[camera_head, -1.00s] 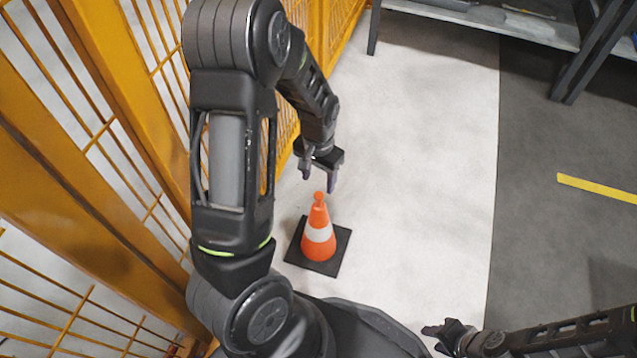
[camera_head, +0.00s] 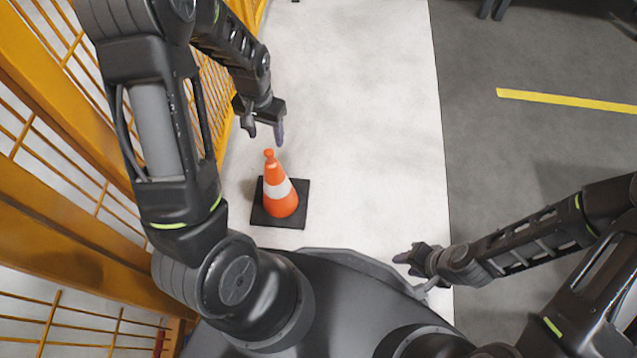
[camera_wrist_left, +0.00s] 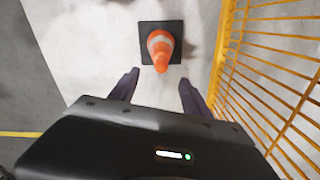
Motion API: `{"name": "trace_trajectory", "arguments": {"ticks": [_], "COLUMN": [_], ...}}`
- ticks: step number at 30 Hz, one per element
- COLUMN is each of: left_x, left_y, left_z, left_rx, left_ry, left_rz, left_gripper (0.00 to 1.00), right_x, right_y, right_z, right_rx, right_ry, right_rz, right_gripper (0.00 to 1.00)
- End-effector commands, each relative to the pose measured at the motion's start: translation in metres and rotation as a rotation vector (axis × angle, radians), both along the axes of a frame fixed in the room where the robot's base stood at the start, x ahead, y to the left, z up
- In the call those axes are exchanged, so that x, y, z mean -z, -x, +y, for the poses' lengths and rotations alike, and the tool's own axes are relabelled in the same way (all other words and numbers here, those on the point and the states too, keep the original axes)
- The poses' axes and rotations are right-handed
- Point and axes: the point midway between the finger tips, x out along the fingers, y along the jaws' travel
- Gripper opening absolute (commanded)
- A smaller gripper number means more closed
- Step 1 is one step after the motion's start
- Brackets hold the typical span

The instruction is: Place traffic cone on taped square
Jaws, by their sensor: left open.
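The traffic cone (camera_head: 281,198), orange with a white band, stands upright on its black square base (camera_head: 297,217) on the pale floor. My left gripper (camera_head: 265,140) is open and empty, above and just beyond the cone in the head view. In the left wrist view the cone (camera_wrist_left: 160,47) shows ahead of the two spread fingers (camera_wrist_left: 158,90), apart from them. My right gripper (camera_head: 402,258) is low at the right of my base, holding nothing that I can see; its finger gap is unclear. In the head view, a yellow tape strip (camera_head: 567,100) lies on the dark floor; no full taped square shows.
A yellow mesh fence (camera_head: 75,190) runs along the left, close to my left arm; it is at the right in the left wrist view (camera_wrist_left: 265,75). The pale floor (camera_head: 365,130) right of the cone is clear, and dark floor lies beyond it.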

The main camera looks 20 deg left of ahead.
Motion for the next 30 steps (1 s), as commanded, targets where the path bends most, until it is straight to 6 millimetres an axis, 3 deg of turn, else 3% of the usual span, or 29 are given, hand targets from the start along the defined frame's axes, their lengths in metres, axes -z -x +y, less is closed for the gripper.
{"name": "trace_trajectory", "arguments": {"ticks": [5, 8, 12, 15, 18, 21, 30], "left_x": [0.035, 0.068, 0.111, 0.128, 0.133, 0.134, 0.133], "left_y": [0.008, 0.021, 0.058, 0.090, 0.112, 0.121, 0.120], "left_z": [-0.042, -0.087, -0.165, -0.215, -0.245, -0.257, -0.258], "left_rx": [0.014, 0.013, -0.016, -0.056, -0.092, -0.111, -0.113], "left_ry": [0.050, 0.107, 0.212, 0.281, 0.323, 0.340, 0.341], "left_rz": [-0.011, -0.027, -0.047, -0.057, -0.067, -0.074, -0.078], "left_gripper": [0.56, 0.56, 0.56, 0.56, 0.56, 0.56, 0.56], "right_x": [0.000, 0.000, 0.000, 0.000, 0.000, 0.000, 0.000], "right_y": [0.000, 0.000, 0.000, 0.000, 0.000, 0.000, 0.000], "right_z": [0.000, 0.000, 0.000, 0.000, 0.000, 0.000, 0.000], "right_rx": [0.000, 0.000, 0.000, 0.000, 0.000, 0.000, 0.000], "right_ry": [0.000, 0.000, 0.000, 0.000, 0.000, 0.000, 0.000], "right_rz": [0.000, 0.000, 0.000, 0.000, 0.000, 0.000, 0.000], "right_gripper": [0.36, 0.36, 0.36, 0.36, 0.36, 0.36, 0.36]}}
